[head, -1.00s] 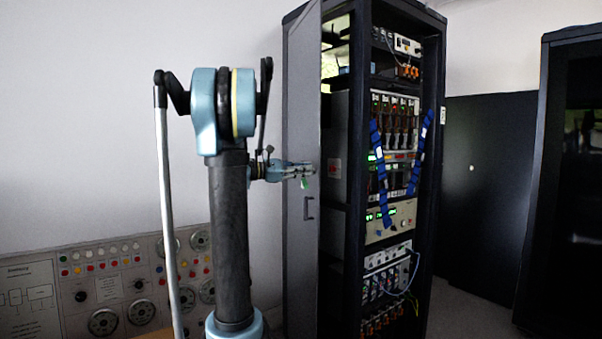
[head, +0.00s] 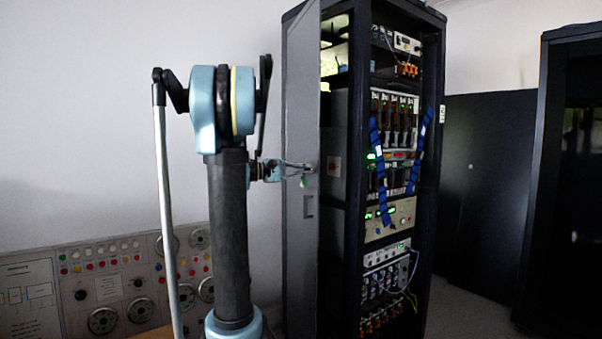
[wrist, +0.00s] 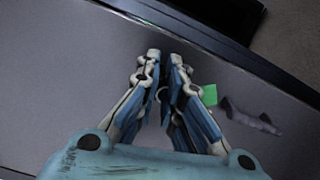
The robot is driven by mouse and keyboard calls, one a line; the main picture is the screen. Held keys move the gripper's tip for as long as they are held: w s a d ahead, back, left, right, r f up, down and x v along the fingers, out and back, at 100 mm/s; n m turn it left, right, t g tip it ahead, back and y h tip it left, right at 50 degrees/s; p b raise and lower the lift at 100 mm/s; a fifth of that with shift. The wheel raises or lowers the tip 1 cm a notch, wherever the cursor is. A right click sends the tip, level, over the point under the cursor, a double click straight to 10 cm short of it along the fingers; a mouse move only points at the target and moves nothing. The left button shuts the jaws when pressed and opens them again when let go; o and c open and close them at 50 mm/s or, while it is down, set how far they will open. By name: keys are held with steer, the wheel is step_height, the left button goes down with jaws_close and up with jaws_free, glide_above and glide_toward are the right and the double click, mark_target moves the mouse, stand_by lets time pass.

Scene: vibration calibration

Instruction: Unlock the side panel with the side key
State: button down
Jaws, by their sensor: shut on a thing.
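The side panel (head: 300,100) is the tall grey sheet on the near side of the rack; its flat face fills much of the wrist view (wrist: 60,75). My gripper (head: 306,168) is at the panel face, a little above its handle (head: 308,207). In the wrist view my gripper (wrist: 165,58) has its fingers close together, pointing at the panel. A green tag (head: 303,182) hangs by the fingertips and also shows in the wrist view (wrist: 210,95). The side key itself is hidden between the fingers, and so is the lock. I cannot tell how deep the key sits.
The open-fronted rack (head: 433,150) holds several instruments with green displays and blue straps. A control board (head: 110,285) with knobs and dials stands at lower left. A dark cabinet (head: 572,170) is at far right. The panel's handle (wrist: 250,115) sticks out beside my gripper.

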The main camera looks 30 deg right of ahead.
steer(key=shift+f+m, duration=0.2)
steer(key=shift+m, duration=0.8)
steer(key=c, duration=1.7)
jaws_free()
steer(key=shift+s, duration=0.1)
